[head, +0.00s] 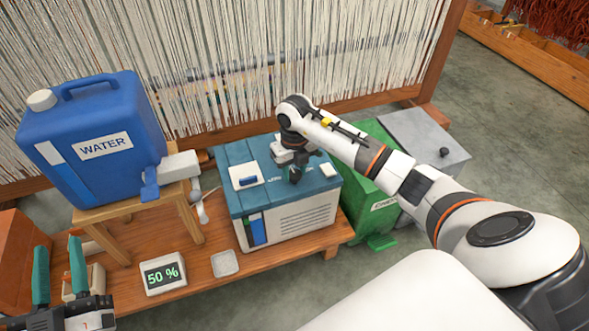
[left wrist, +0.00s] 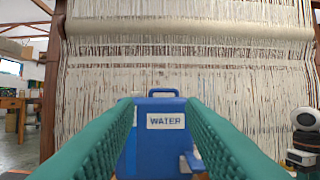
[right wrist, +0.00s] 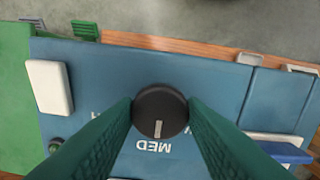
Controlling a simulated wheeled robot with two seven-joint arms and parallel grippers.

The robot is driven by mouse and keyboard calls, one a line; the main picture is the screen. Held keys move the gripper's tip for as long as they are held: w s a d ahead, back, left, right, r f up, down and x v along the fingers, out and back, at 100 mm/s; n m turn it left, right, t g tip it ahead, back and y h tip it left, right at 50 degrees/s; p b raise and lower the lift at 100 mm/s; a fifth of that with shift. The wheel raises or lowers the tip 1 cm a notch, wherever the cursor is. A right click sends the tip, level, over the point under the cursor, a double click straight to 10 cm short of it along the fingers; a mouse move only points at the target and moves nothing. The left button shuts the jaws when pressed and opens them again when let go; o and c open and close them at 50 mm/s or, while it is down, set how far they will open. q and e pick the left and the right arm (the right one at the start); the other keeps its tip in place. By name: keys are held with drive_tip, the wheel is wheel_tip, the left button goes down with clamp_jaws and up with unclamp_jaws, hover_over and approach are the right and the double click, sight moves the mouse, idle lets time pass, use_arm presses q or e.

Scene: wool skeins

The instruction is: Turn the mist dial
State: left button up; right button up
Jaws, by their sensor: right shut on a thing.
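The mist dial (right wrist: 160,100) is a round black knob with a pale pointer mark, on the blue top of the humidifier box (head: 292,222). In the right wrist view its mark points down toward the label MED, which appears upside down. My right gripper (head: 295,174) reaches down onto the box top, and its green fingers are shut on the dial from both sides. Other labels around the dial are partly hidden by the fingers. My left gripper (head: 59,245) is open and empty at the lower left, apart from everything; its spread fingers frame the distant water jug (left wrist: 160,145).
The blue jug (head: 100,110) stands on a wooden stool (head: 122,208) left of the box. A display reading 50 % (head: 163,274) and a small grey tray (head: 225,263) lie on the wooden platform (head: 200,285). A green box (head: 372,160) stands to the right.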

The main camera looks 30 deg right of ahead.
drive_tip(key=n, duration=0.2)
drive_tip(key=shift+d+n+p, duration=0.1)
drive_tip(key=shift+n+p, duration=0.3)
drive_tip(key=shift+n, duration=1.8)
drive_tip(key=n, duration=0.3)
use_arm(q)
drive_tip(key=shift+w+a+f+g+y, duration=0.1)
drive_tip(key=shift+w+f+g+y, duration=0.05)
drive_tip(key=shift+f+g, duration=0.6)
drive_tip(key=shift+w+a+f+g+y, duration=0.15)
drive_tip(key=shift+f+g, duration=0.4)
drive_tip(key=shift+f, duration=0.4)
use_arm(e)
drive_tip(key=shift+n, duration=1.2)
drive_tip(key=o, duration=1)
